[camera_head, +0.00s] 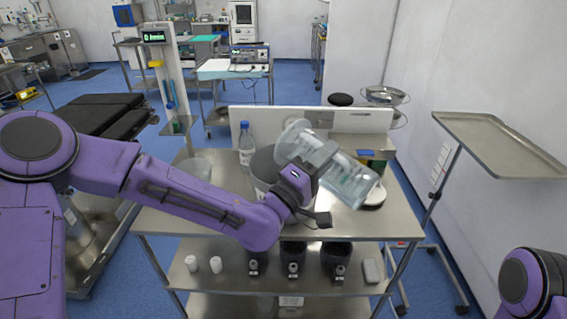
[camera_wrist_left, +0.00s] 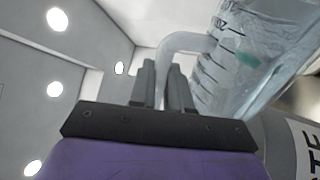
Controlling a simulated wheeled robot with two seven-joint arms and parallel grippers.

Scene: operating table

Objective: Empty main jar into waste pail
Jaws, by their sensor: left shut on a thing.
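The main jar (camera_head: 350,182) is a clear jug with graduation marks, held tilted far over above the table, its flared end to the upper left and its bluish other end to the lower right. It also shows in the left wrist view (camera_wrist_left: 235,75), with a small green patch on it. My left gripper (camera_head: 306,182) is shut on the jar's handle (camera_wrist_left: 178,45). The grey waste pail (camera_head: 262,165) stands behind my left gripper and partly under the jar's flared end; my arm hides much of it. My right gripper is out of view.
A steel table (camera_head: 185,222) carries a blue-capped bottle (camera_head: 246,143) left of the pail and a clear bowl (camera_head: 195,167). A white dish (camera_head: 376,196) and a box (camera_head: 371,160) are near the jar at right. A tray stand (camera_head: 497,140) is farther right.

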